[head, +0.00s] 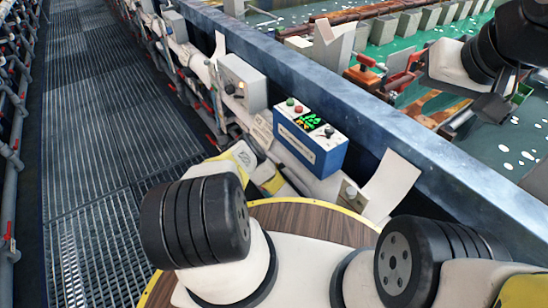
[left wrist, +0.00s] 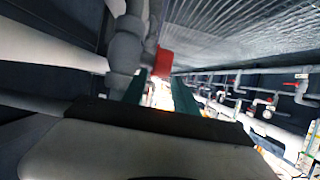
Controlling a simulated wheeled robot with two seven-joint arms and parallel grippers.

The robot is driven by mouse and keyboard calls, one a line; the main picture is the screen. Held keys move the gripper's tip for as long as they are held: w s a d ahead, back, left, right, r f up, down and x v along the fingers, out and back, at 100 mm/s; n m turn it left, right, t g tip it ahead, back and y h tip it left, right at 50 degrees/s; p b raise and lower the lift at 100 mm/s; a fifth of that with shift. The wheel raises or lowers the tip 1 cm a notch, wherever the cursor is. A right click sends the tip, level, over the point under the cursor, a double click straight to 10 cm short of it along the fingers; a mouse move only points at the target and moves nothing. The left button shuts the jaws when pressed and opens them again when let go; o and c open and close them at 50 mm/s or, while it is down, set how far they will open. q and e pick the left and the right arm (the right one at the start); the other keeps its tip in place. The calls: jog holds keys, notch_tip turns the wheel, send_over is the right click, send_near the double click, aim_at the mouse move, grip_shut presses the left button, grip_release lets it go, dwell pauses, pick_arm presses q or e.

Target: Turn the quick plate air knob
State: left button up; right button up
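A blue and white control box (head: 308,150) sits on the rail in the head view, with a green lit display, red and green buttons and a black knob (head: 329,131). A grey box (head: 242,84) with a dark knob (head: 230,88) stands farther back along the rail. A small round knob (head: 351,191) is nearer. I cannot read which one is the quick plate air knob. In the left wrist view my left gripper (left wrist: 160,97) has its two teal fingers apart. My right gripper (head: 502,103) is over the green floor, far right of the boxes; its finger gap is unclear.
A blue beam (head: 300,80) runs beside the boxes, and a white sheet (head: 391,184) stands near the closest knob. A grated walkway (head: 100,130) lies left, with pipes along its edge. The left wrist view shows pipes and a red part (left wrist: 163,64).

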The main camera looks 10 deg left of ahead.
pick_arm(q)
jog(key=x, duration=0.7)
jog(key=shift+w+a, duration=0.25)
jog(key=shift+f, duration=0.1)
jog(key=shift+c, duration=0.2)
grip_shut()
